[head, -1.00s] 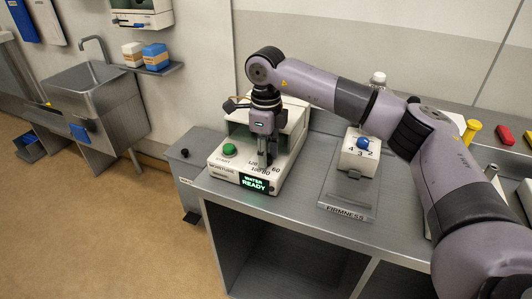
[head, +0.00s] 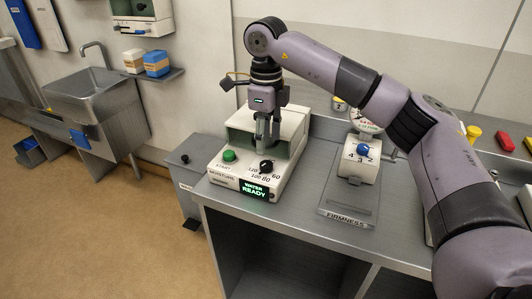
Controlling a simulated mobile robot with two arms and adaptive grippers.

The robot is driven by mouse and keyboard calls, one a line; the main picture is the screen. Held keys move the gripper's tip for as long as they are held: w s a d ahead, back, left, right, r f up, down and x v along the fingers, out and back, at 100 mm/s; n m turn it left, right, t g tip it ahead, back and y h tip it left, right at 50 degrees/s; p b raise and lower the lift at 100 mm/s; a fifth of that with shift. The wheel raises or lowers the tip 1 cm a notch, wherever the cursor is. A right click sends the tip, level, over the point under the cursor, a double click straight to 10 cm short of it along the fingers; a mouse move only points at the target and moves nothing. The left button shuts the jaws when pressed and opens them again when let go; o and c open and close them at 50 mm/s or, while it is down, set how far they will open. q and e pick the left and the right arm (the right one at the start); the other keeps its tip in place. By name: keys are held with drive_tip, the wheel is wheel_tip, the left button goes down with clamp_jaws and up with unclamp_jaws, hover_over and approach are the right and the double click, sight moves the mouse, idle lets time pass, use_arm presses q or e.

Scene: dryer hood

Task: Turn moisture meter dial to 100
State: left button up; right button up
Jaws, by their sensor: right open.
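The moisture meter (head: 225,178) is a cream-coloured box on the grey counter, with a green button (head: 229,155) labelled START. Its black dial (head: 266,167) sits to the right of the button, with printed numbers including 120, 100, 80 and 60 around it. I cannot tell which number the dial points to. A lit green display (head: 254,190) on the front reads READY on its lower line. My right gripper (head: 267,146) points down just above and behind the dial. It is open, apart from the dial and holds nothing. My left gripper is not in view.
The firmness device (head: 359,160) with a blue knob stands right of the meter on its grey plate (head: 347,208). My right arm spans above the counter from the right. A grey bin (head: 193,166) stands left of the counter. Yellow and red items lie at far right.

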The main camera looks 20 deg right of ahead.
wheel_tip(320, 180, up, 5)
drive_tip(key=shift+f, duration=0.1)
idle(0.6)
